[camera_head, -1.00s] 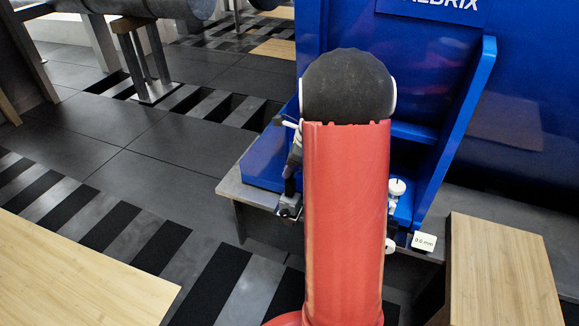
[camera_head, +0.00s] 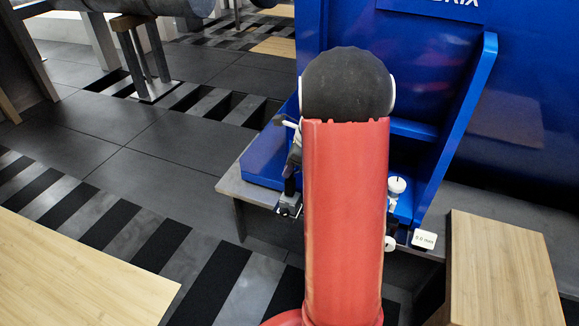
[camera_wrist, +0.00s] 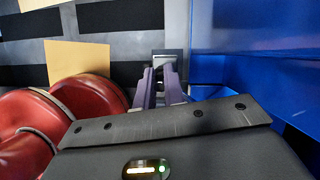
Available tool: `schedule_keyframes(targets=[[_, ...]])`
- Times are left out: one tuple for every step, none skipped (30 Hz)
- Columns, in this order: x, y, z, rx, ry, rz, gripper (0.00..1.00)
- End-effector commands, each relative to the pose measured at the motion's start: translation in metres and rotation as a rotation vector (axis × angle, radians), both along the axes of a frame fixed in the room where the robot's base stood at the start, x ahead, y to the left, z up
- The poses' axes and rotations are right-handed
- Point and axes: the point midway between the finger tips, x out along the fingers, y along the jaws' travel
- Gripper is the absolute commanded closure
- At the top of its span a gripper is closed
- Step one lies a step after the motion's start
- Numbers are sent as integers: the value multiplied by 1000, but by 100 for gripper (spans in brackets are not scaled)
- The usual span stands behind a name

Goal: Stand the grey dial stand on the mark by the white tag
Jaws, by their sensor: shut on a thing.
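The grey dial stand (camera_head: 289,203) shows in part at the left side of my red arm, over the near edge of the grey bench; its upper dark and white parts rise beside the arm. My gripper is hidden behind the arm in the head view. In the wrist view my gripper (camera_wrist: 159,88) has its purple fingers closed on a grey block, which I take as the stand (camera_wrist: 168,62). The white tag (camera_head: 424,240) is on the bench's front edge, right of the arm. I cannot make out the mark.
A blue machine frame (camera_head: 465,120) rises behind the bench (camera_head: 238,187). White round knobs (camera_head: 397,185) stand just right of my arm, near the tag. A wooden block (camera_head: 500,265) is at the right and a wooden top (camera_head: 80,275) at the left.

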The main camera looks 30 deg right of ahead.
Motion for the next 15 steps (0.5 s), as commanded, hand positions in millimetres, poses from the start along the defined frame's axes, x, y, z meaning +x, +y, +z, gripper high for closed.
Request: schedule_keyframes(targets=[[1, 0, 1, -1, -3, 0, 100], [1, 0, 1, -1, -3, 0, 86], [1, 0, 1, -1, -3, 0, 80], [1, 0, 1, -1, -3, 0, 76], [1, 0, 1, -1, -2, 0, 72], [1, 0, 1, -1, -2, 0, 67], [0, 0, 1, 0, -2, -1, 64], [0, 0, 1, 0, -2, -1, 64], [0, 0, 0, 0, -1, 0, 64], [0, 0, 0, 0, -1, 0, 64], [0, 0, 0, 0, -1, 0, 64], [0, 0, 0, -1, -1, 0, 64], [-1, 0, -2, 1, 2, 0, 64], [-1, 0, -2, 1, 2, 0, 64], [-1, 0, -1, 1, 2, 0, 64]])
